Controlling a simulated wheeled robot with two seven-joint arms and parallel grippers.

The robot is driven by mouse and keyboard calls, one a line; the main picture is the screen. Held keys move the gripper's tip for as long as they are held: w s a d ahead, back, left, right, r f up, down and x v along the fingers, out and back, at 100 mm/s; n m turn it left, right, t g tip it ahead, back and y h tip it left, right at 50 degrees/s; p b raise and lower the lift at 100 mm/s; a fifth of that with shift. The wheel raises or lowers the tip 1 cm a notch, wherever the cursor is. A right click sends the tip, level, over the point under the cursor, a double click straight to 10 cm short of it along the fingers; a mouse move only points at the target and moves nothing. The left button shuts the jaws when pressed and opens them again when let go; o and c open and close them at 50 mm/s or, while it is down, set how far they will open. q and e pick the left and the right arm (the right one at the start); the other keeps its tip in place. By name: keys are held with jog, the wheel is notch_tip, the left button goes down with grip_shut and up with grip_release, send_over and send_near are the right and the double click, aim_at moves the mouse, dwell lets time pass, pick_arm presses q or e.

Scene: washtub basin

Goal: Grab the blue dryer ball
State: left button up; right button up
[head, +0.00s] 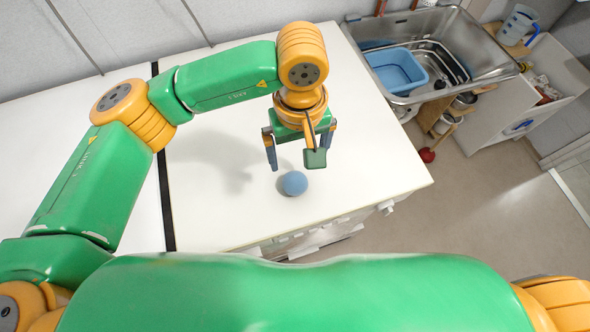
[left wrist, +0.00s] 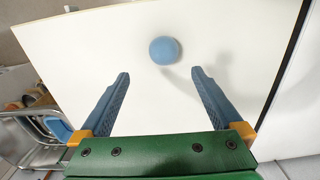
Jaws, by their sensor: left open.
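The blue dryer ball (head: 294,183) rests on the white worktop, near its front edge. In the left wrist view the ball (left wrist: 165,50) lies beyond the fingertips, roughly centred between the two fingers. My left gripper (head: 302,160) is above the worktop just behind the ball, with its fingers pointing down. Its jaws are spread wide with nothing between them, as the left wrist view (left wrist: 160,75) also shows. The ball is apart from both fingers. My right gripper is not in view.
The white worktop (head: 220,205) is otherwise clear around the ball. At the back right is a metal sink (head: 465,45) with a blue basin (head: 397,70) in it. A small red object (head: 427,155) lies on the floor right of the worktop.

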aim_at(295, 178)
pick_arm(q)
jog(key=f+b, duration=0.2)
jog(key=f, duration=0.1)
jog(key=f+b, duration=0.2)
jog(key=shift+s, duration=0.3)
jog(key=shift+f+p, duration=0.35)
jog(key=shift+p, duration=0.05)
jog(key=f+p, duration=0.1)
jog(key=f, duration=0.1)
jog(key=f+p, duration=0.2)
jog(key=f, duration=0.1)
jog(key=shift+a+f, duration=0.3)
jog(key=shift+a, duration=0.05)
jog(key=shift+f, duration=0.3)
jog(key=c, duration=1.4)
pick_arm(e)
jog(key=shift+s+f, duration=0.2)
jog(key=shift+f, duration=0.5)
pick_arm(q)
jog(key=shift+r, duration=0.1)
